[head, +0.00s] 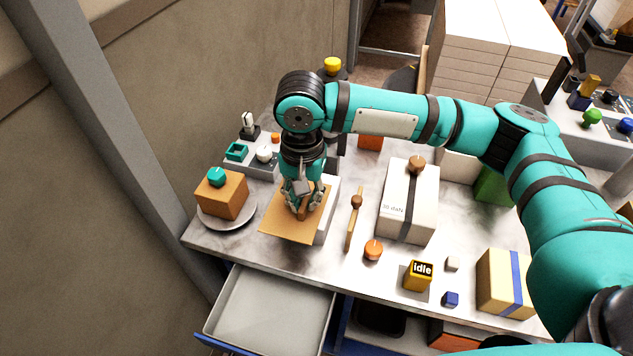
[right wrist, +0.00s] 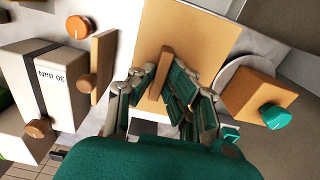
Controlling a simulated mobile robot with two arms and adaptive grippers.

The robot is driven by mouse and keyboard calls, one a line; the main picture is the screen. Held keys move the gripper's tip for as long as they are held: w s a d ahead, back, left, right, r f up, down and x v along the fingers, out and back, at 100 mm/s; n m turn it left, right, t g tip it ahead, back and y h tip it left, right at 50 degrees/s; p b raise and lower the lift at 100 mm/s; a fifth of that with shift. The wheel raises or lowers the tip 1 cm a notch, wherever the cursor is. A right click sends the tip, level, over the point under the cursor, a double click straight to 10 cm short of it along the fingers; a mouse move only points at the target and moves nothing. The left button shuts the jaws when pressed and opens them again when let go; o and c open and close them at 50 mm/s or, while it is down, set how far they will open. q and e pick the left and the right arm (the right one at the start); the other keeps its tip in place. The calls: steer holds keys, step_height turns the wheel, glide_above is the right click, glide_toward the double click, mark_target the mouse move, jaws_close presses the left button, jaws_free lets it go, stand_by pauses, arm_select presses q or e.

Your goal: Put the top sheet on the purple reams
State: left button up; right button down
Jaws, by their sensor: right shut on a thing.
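The top sheet is a flat tan board (head: 288,233) with a raised bar-shaped handle (right wrist: 162,74) across its middle. My right gripper (head: 303,205) points down over it and is shut on the handle, with its fingers on both sides of the bar in the right wrist view. A white block (head: 331,212) shows beside and partly behind the board; I cannot tell whether the board rests on it. No purple reams can be made out in either view. My left gripper is not in view.
An orange-brown block (head: 221,196) with a teal knob stands on a round plate at the left. A narrow upright board (head: 354,232), a strapped white box (head: 398,207) and an orange knob (head: 373,251) stand to the right. An open grey drawer (head: 268,309) juts out in front.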

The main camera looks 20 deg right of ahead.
steer(key=w+d, duration=0.2)
steer(key=w, duration=0.1)
steer(key=w+d+p, duration=0.1)
steer(key=w+d, duration=0.1)
steer(key=shift+w+f, duration=0.1)
steer(key=shift+f, duration=0.15)
steer(key=shift+f+p, duration=0.4)
steer(key=shift+f, duration=1.45)
steer(key=c, duration=1.4)
jaws_free()
steer(key=shift+f, duration=0.1)
steer(key=shift+o, duration=0.2)
step_height(320, 180, up, 12)
steer(key=b, duration=0.1)
